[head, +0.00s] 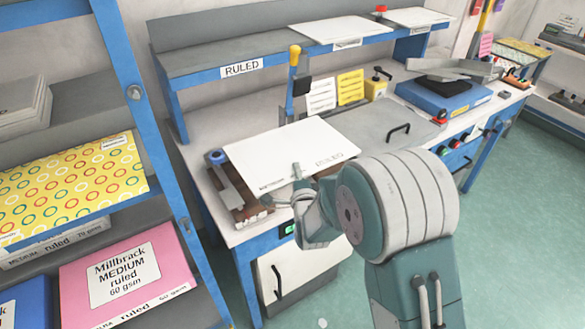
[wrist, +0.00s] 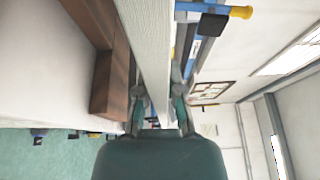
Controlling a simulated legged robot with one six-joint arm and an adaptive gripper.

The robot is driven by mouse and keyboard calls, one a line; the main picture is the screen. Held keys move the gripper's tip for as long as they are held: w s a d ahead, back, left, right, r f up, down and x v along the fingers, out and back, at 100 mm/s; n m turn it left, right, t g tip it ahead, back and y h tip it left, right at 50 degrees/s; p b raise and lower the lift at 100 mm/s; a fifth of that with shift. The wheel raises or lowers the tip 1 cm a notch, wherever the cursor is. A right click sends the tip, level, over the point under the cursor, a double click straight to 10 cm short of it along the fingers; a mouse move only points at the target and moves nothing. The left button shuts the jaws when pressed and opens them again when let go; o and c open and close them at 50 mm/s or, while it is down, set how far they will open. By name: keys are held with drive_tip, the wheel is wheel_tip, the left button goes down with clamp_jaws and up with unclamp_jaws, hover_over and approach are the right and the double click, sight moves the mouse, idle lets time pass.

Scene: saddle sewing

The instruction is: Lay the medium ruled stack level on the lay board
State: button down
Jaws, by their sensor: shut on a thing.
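A white paper stack (head: 285,152), with small print along its near edge that I cannot read surely, extends over the left part of the blue-framed bench. My gripper (head: 298,182) is shut on its near edge. In the wrist view, the gripper (wrist: 160,108) has one finger on each face of the stack (wrist: 152,50). A brown wooden piece (head: 240,208), apparently part of the lay board, shows at the bench's left end, beside and partly under the stack. Brown wood (wrist: 110,85) also lies close beside the stack in the wrist view. Whether the stack touches the board is hidden.
The shelf labelled RULED (head: 215,55) is empty above the bench. White stacks (head: 340,29) lie on the upper shelf. A yellow-topped post (head: 294,58) stands behind the held stack. A blue device (head: 445,98) stands to the right. A rack with a pink ream (head: 125,275) is at left.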

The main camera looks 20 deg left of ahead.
drive_tip(key=shift+d+r, duration=0.2)
drive_tip(key=shift+d, duration=0.15)
drive_tip(key=shift+s+a+f, duration=0.1)
drive_tip(key=shift+a+f, duration=0.1)
drive_tip(key=shift+f, duration=0.1)
drive_tip(key=shift+a+f, duration=0.25)
drive_tip(key=shift+f, duration=0.6)
drive_tip(key=f, duration=0.3)
drive_tip(key=shift+d+f, duration=0.1)
drive_tip(key=shift+d, duration=0.2)
drive_tip(key=shift+a+f, duration=0.15)
drive_tip(key=shift+f, duration=1)
drive_tip(key=c, duration=0.7)
unclamp_jaws()
drive_tip(key=shift+f, duration=0.1)
